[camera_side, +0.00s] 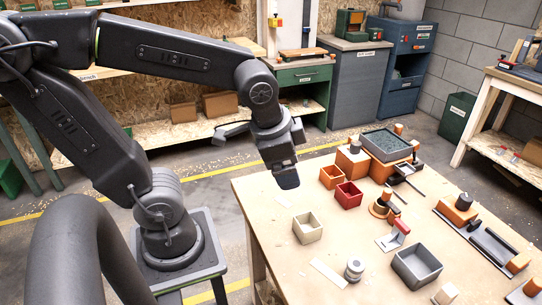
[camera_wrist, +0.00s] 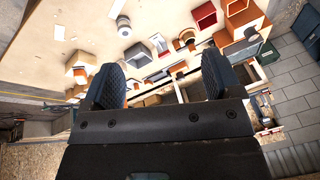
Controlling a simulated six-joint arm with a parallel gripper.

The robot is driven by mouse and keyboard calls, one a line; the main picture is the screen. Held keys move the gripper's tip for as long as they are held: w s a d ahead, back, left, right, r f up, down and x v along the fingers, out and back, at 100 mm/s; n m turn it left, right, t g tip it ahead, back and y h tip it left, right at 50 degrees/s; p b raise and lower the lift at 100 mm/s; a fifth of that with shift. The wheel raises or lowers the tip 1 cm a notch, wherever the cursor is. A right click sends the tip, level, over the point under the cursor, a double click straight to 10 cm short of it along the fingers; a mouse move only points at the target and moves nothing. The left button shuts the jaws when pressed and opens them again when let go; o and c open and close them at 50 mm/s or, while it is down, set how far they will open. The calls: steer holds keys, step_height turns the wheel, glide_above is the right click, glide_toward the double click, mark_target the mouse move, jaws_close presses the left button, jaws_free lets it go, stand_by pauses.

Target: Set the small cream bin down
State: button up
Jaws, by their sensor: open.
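The small cream bin (camera_side: 308,229) stands upright and looks empty on the left part of the wooden table in the side view. My gripper (camera_side: 286,178) hangs above the table's back left edge, up and to the left of the bin and apart from it. In the wrist view my gripper (camera_wrist: 160,80) has its two dark fingers spread wide with nothing held between them.
A red bin (camera_side: 348,195) and an orange bin (camera_side: 332,176) stand behind the cream bin. A grey bin (camera_side: 416,266) and a metal jar (camera_side: 355,269) are in front. A red-handled tool (camera_side: 393,235) lies to the right. Bare table (camera_side: 268,212) lies left of the cream bin.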

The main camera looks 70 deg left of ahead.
steer(key=s+n, duration=0.1)
steer(key=s+r+n+t, duration=0.1)
steer(key=s+r+n, duration=0.1)
steer(key=n, duration=0.1)
steer(key=shift+s+d+r+t+h, duration=0.2)
steer(key=shift+s+d+t+h, duration=0.05)
steer(key=shift+d+t+h, duration=0.15)
stand_by(0.9)
